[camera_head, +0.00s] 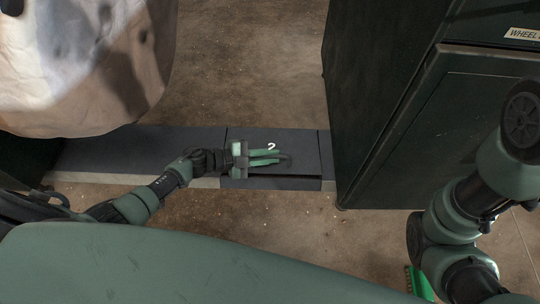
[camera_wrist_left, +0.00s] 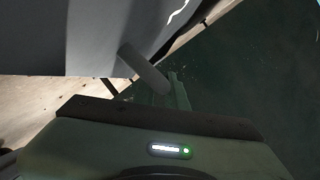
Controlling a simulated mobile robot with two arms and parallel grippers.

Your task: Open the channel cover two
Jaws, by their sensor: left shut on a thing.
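Channel cover two (camera_head: 306,169) is a dark grey plate marked with a white "2", set in the long dark channel strip on the floor. Its front edge shows a dark face in front of the strip's pale kerb; I cannot tell how far it is raised. My left gripper (camera_head: 277,157) is over the cover, shut on its handle (camera_head: 288,160). In the left wrist view the handle (camera_wrist_left: 144,68) is a grey bar standing out from the cover (camera_wrist_left: 85,40), with a green finger (camera_wrist_left: 178,92) beside it. My right gripper is not in view; only my right arm shows.
Another cover section (camera_head: 140,150) continues left. A pale hanging bulk bag (camera_head: 85,60) is at upper left. A dark cabinet (camera_head: 400,110) stands close on the right. A bright green object (camera_head: 420,284) lies at lower right. Bare floor (camera_head: 250,60) is free beyond the channel.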

